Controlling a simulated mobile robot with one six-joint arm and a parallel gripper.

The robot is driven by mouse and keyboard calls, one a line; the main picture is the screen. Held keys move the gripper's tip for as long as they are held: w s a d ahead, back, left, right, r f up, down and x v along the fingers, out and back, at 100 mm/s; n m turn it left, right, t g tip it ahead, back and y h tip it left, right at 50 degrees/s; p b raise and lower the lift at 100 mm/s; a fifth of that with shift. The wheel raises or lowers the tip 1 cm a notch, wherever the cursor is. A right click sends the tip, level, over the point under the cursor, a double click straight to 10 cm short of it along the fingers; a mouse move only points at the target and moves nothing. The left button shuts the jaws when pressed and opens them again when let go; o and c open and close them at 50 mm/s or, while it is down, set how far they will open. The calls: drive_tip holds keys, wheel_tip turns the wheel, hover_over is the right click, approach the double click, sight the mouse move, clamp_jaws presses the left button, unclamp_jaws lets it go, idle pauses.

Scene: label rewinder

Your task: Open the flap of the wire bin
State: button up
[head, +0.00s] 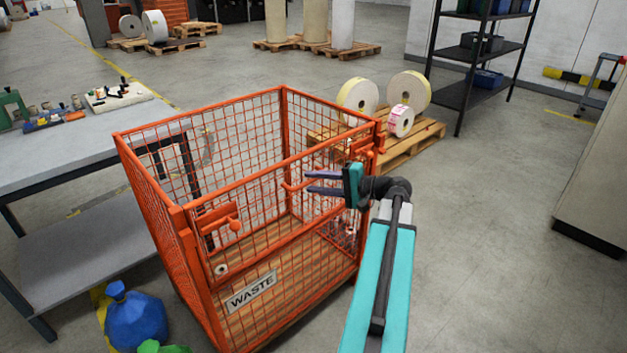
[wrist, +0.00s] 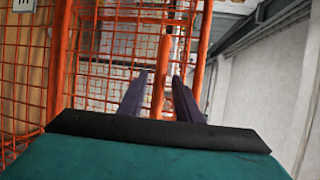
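The orange wire bin (head: 196,297) stands on the floor with a WASTE sign (head: 251,291) low on its near side. Its near mesh side, which carries the flap, stands upright. An orange latch (head: 219,221) shows at the left of that side and another (head: 361,147) at the right. My gripper (head: 308,182) is at the right half of the near side, fingers pointing left. In the wrist view my gripper (wrist: 160,95) has its two dark fingers apart, with an orange bar (wrist: 161,75) between them and gaps visible. Whether the fingers touch the bar I cannot tell.
A grey workbench (head: 70,145) stands close to the bin's left. Blue (head: 136,318) and green bags lie at the near left corner. A pallet (head: 412,145) with label rolls stands behind the bin on the right.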

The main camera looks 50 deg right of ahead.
drive_tip(key=shift+x, duration=1.05)
drive_tip(key=shift+s, duration=0.1)
clamp_jaws()
